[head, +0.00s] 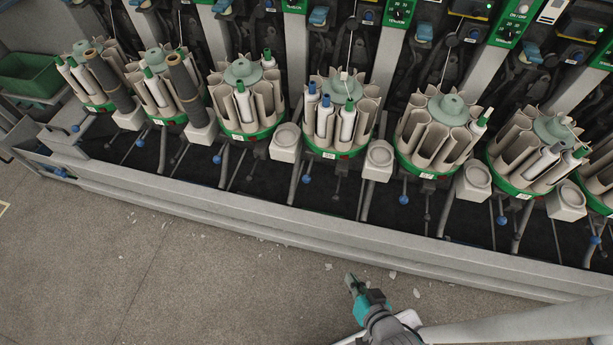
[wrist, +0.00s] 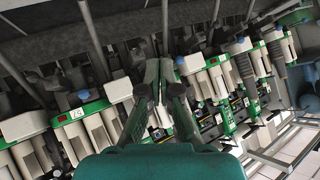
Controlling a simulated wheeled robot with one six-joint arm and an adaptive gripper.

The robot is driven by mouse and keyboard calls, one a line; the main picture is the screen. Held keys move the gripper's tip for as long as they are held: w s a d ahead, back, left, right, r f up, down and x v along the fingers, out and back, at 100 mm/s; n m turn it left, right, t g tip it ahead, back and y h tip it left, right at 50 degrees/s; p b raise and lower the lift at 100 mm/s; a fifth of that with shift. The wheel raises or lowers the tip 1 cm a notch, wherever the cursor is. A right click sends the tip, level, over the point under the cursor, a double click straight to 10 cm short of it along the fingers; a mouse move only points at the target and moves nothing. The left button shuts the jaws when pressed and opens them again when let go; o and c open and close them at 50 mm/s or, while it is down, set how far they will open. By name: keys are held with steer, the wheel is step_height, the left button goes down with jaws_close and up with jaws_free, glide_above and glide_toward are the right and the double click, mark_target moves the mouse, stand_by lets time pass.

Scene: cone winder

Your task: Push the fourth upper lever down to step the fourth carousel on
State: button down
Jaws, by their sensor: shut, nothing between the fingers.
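A row of carousels with green bases and beige pockets runs along the winder. The one in the middle of the head view (head: 343,118) is fourth from the left in that picture. Blue-tipped levers show higher on the machine, one above and left of this carousel (head: 319,15) and one above and right (head: 424,32). I cannot tell which is the task's fourth lever. My gripper (head: 354,285) is over the floor in front of the machine, apart from carousels and levers. In the wrist view its fingers (wrist: 160,75) are together and empty.
A pale grey rail (head: 300,235) runs along the machine's front. Blue ball-ended levers (head: 307,179) hang below the carousels, with beige cup blocks (head: 285,142) between them. A green bin (head: 28,74) is at the far left. The floor (head: 150,270) is open, with small white scraps.

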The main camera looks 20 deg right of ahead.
steer(key=w+f+m+g, duration=0.3)
steer(key=w+f, duration=0.1)
steer(key=w, duration=0.6)
steer(key=w+f+m+g, duration=0.2)
steer(key=w+f+m, duration=0.15)
steer(key=w, duration=0.75)
steer(key=w+d+r+m+g+y, duration=0.1)
steer(key=w+r+m+g, duration=0.4)
steer(key=w+r, duration=0.9)
steer(key=shift+w+d+g, duration=0.4)
steer(key=shift+w+d, duration=0.05)
steer(key=shift+d, duration=0.15)
